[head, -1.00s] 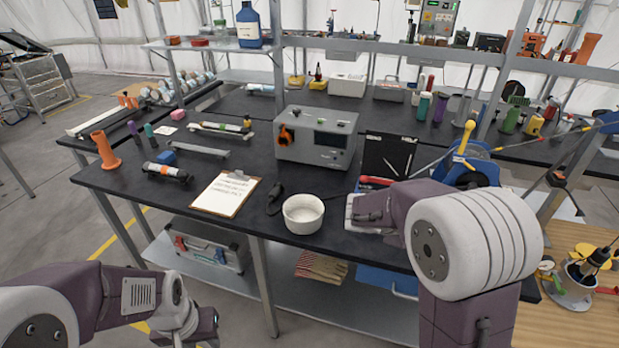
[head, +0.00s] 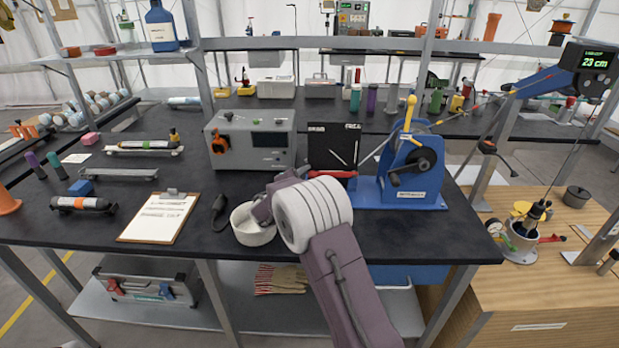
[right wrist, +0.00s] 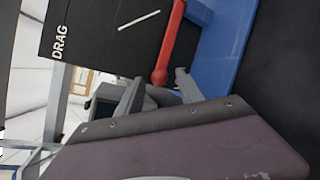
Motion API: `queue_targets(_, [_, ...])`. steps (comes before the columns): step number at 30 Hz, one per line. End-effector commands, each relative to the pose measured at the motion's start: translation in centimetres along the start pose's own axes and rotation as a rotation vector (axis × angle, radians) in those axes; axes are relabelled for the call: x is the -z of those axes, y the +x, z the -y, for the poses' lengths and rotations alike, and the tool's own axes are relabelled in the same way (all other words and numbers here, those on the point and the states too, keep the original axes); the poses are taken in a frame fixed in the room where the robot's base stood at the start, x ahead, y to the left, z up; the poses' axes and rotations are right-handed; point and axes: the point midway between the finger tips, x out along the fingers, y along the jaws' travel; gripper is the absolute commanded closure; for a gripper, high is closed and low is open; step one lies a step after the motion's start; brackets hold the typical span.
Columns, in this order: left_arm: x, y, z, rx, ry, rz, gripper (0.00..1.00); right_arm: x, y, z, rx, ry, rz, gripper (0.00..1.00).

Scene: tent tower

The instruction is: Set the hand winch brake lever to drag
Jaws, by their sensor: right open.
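The blue hand winch (head: 415,165) stands on the right part of the dark bench, with a yellow-knobbed lever on top and a black crank. Left of it is a black upright panel (head: 318,145) lettered DRAG at left and FREE at right, with white line marks. The red lever (head: 330,174) lies nearly level along the panel's lower edge, its tip pointing left. In the right wrist view, the red lever (right wrist: 170,45) ends between the fingertips of my open right gripper (right wrist: 160,84); contact cannot be told. The head view mostly hides this gripper behind my wrist. My left gripper is not in view.
A grey instrument box (head: 250,140) stands left of the panel. A white bowl (head: 248,230) sits close by my right wrist, with a clipboard (head: 160,217) further left. A wooden table (head: 530,285) with small gear is at the right.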

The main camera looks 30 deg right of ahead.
Motion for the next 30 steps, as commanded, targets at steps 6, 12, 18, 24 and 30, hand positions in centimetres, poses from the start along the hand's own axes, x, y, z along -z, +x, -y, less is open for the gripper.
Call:
queue_targets(6, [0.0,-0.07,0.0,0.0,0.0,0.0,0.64,0.0,0.95,0.01,-0.001,-0.001,0.0,0.56])
queue_targets(12, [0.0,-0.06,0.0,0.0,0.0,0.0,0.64,0.01,0.91,0.01,-0.001,0.0,0.0,0.73])
queue_targets(18, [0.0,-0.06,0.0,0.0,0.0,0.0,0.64,0.02,0.89,0.02,0.0,0.0,-0.001,1.0])
queue_targets(24, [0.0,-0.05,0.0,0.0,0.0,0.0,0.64,0.03,0.88,0.04,0.0,0.0,-0.001,1.0])
queue_targets(30, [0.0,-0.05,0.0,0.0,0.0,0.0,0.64,0.05,0.88,0.06,0.001,-0.001,-0.001,1.0])
